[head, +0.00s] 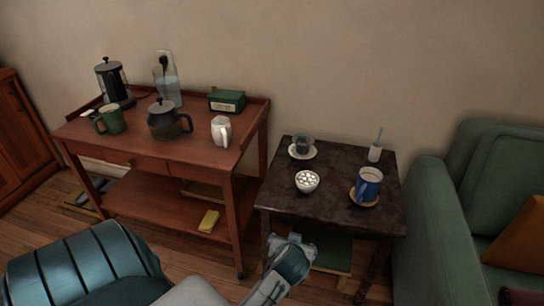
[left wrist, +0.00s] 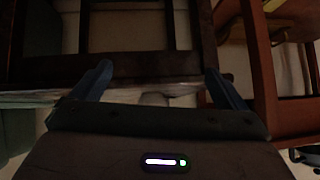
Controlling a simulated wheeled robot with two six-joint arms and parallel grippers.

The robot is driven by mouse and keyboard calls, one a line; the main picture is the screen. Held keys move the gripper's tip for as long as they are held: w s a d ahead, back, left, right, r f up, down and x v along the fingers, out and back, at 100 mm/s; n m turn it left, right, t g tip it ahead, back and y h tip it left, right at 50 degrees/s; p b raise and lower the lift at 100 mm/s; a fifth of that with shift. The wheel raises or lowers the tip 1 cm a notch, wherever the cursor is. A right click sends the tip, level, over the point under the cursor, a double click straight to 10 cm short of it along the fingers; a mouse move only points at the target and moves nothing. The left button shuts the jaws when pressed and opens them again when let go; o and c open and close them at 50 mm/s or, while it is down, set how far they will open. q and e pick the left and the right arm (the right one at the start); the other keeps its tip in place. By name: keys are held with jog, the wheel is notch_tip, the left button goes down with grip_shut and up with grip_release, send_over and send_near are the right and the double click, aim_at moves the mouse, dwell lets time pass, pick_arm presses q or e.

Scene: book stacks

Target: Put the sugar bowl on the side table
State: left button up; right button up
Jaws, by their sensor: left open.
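A small white bowl with white lumps in it, which looks like the sugar bowl (head: 307,181), stands upright on the dark side table (head: 325,209), near the front left of its top. My left gripper (head: 290,242) is at the table's front edge, below and in front of the bowl, apart from it. In the left wrist view my left gripper (left wrist: 160,78) has its fingers spread with nothing held between them. That view is dark and shows the table frame from low down. My right gripper is not in view.
On the side table are a blue mug (head: 369,184) on a coaster, a dark cup (head: 303,145) on a saucer and a white holder (head: 375,153). A red-brown cart (head: 165,149) with pots and cups stands left. A green armchair (head: 445,215) stands right.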

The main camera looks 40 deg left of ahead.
pick_arm(q)
jog(key=s+d+m+h, duration=0.3)
jog(key=s+d, duration=0.1)
jog(key=s, duration=0.5)
jog(key=s+d+m+g+h, duration=0.1)
jog(key=s+d+m+h, duration=0.2)
jog(key=s, duration=0.6)
jog(key=shift+s+d+r, duration=0.15)
jog(key=shift+d+r, duration=0.05)
jog(key=shift+d, duration=0.45)
